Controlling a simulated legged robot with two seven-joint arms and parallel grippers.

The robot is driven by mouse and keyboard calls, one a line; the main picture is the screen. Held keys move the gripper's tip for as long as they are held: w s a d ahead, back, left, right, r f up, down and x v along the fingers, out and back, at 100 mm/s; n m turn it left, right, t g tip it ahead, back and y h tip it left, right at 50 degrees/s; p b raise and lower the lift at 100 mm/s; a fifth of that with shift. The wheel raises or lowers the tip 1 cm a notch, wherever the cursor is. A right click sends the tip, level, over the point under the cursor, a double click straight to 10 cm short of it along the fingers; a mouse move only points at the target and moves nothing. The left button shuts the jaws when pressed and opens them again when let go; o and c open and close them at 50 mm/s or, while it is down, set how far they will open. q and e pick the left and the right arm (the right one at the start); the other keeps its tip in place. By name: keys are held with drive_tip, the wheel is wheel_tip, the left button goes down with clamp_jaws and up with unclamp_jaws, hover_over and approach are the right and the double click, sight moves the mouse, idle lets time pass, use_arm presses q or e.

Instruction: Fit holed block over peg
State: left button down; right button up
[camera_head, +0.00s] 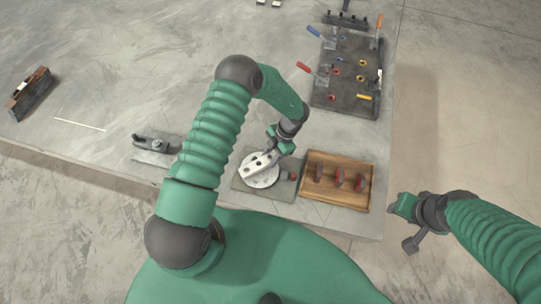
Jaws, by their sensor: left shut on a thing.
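My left gripper (271,149) is shut on a pale holed block (256,166) with dark holes along its top. The block is over a white round disc (268,182) on a grey square plate (281,190). Whether the block touches the disc is too small to tell. I cannot make out a peg; it may be hidden under the block. My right gripper (408,226) is off the table's right edge, away from the block, and its jaw state is unclear.
A wooden tray (343,204) with several dark red-topped pieces stands just right of the plate. A dark fixture board (345,100) with clamps and coloured knobs is at the back right. A grey clamp (155,144) is at left. The table's middle left is mostly clear.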

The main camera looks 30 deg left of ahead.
use_arm(q)
drive_tip(key=shift+f+b, duration=0.95)
drive_tip(key=shift+f, duration=0.35)
idle(0.4)
drive_tip(key=c, duration=0.8)
unclamp_jaws()
drive_tip(key=shift+d, duration=0.1)
drive_tip(key=shift+c, duration=0.2)
drive_tip(key=b+v, duration=0.3)
drive_tip(key=v, duration=1.3)
drive_tip(key=shift+r, duration=0.35)
drive_tip(key=shift+w, duration=0.15)
